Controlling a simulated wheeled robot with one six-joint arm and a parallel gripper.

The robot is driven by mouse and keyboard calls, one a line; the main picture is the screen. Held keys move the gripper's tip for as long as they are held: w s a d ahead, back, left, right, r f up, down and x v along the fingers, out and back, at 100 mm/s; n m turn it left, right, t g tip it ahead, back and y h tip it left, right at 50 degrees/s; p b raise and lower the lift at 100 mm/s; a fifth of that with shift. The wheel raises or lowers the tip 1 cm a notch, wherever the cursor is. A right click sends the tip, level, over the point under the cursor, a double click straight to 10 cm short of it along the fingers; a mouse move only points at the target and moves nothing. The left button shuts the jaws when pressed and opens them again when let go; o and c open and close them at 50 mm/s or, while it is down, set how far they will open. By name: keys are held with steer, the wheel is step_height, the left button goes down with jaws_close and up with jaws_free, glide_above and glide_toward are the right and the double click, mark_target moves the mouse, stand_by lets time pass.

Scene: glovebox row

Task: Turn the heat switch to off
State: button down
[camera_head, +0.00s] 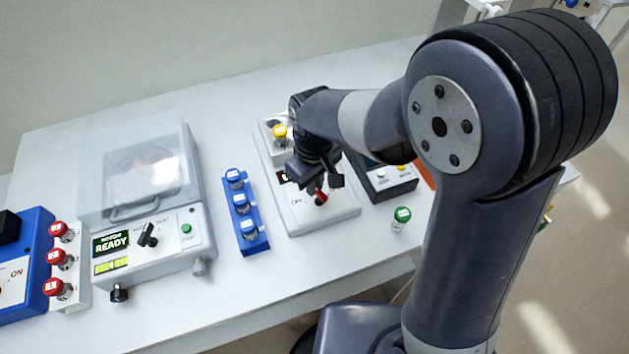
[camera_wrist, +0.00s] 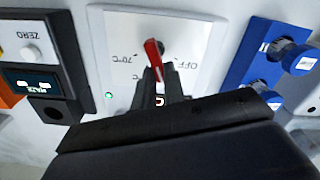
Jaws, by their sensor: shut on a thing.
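The heat switch is a red lever on a white heater unit (camera_head: 340,218). In the head view the red lever (camera_head: 320,197) shows just below my gripper (camera_head: 322,184). In the wrist view the red lever (camera_wrist: 153,58) stands between the OFF print (camera_wrist: 188,65) on the right and the 70°C print (camera_wrist: 127,59) on the left. My gripper (camera_wrist: 162,88) is shut on the lever's near end, which its fingers partly hide. Which mark the lever points at is not clear. A small green light (camera_wrist: 108,96) shows on the panel.
A yellow-capped vial (camera_head: 279,134) stands at the heater's back. A blue rack (camera_head: 254,240) with blue-capped vials is close on the left, and a dark balance (camera_head: 385,178) on the right. A green-capped vial (camera_head: 401,219) stands near the table's front. A clear-lidded machine (camera_head: 150,225) is further left.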

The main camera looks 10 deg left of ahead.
steer(key=c, duration=1.5)
jaws_free()
step_height(320, 180, up, 11)
steer(key=shift+f+b, duration=0.1)
steer(key=shift+b, duration=0.25)
steer(key=shift+f, duration=0.1)
step_height(320, 180, down, 11)
steer(key=shift+r+p, duration=0.2)
steer(key=shift+p, duration=0.2)
steer(key=shift+r, duration=0.15)
